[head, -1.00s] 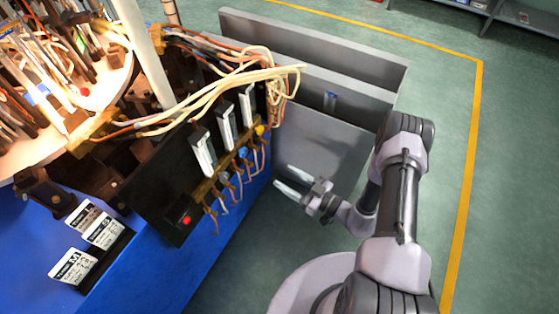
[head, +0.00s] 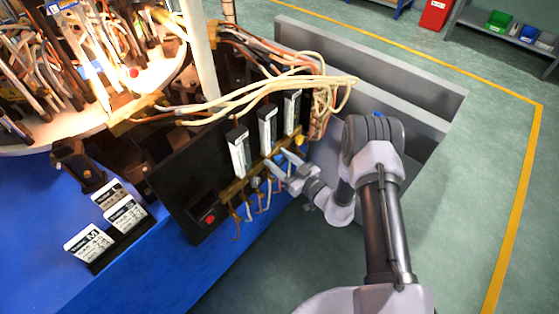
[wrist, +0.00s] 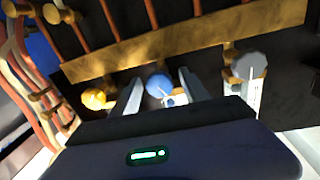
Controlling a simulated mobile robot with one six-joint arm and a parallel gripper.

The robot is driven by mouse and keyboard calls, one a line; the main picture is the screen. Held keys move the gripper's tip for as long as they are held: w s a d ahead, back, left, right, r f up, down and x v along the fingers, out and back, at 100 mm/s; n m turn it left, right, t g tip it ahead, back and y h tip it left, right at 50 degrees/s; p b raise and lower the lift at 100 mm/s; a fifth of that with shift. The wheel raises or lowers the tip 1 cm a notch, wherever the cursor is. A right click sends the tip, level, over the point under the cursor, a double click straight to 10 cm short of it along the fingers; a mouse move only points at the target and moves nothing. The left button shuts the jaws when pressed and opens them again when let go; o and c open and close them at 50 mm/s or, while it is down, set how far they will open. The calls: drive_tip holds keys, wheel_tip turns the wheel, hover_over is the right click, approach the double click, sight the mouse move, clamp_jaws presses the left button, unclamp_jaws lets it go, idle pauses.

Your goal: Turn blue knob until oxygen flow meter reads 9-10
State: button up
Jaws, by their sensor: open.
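The blue knob (wrist: 159,84) sits on the brass manifold (wrist: 200,40) in the wrist view. My gripper (wrist: 160,76) is open, with one finger on each side of the blue knob; I cannot tell whether they touch it. Three upright flow meters, left (head: 239,155), middle (head: 267,128) and right (head: 291,112), stand on the black panel. Their readings are too small to make out, and I cannot tell which is oxygen.
A yellow knob (wrist: 94,99) and a grey knob (wrist: 249,66) flank the blue knob closely. Tubes (head: 265,195) hang below the manifold, and pale hoses (head: 270,88) arch above the meters. A red button (head: 210,219) is on the panel. Green floor lies open to the right.

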drive_tip(key=shift+c, duration=0.2)
clamp_jaws()
drive_tip(key=shift+n, duration=0.8)
drive_tip(key=shift+o, duration=0.2)
unclamp_jaws()
drive_tip(key=p+v, duration=0.4)
drive_tip(key=v, duration=1.3)
drive_tip(key=shift+s+d+p, duration=0.2)
drive_tip(key=shift+p, duration=0.15)
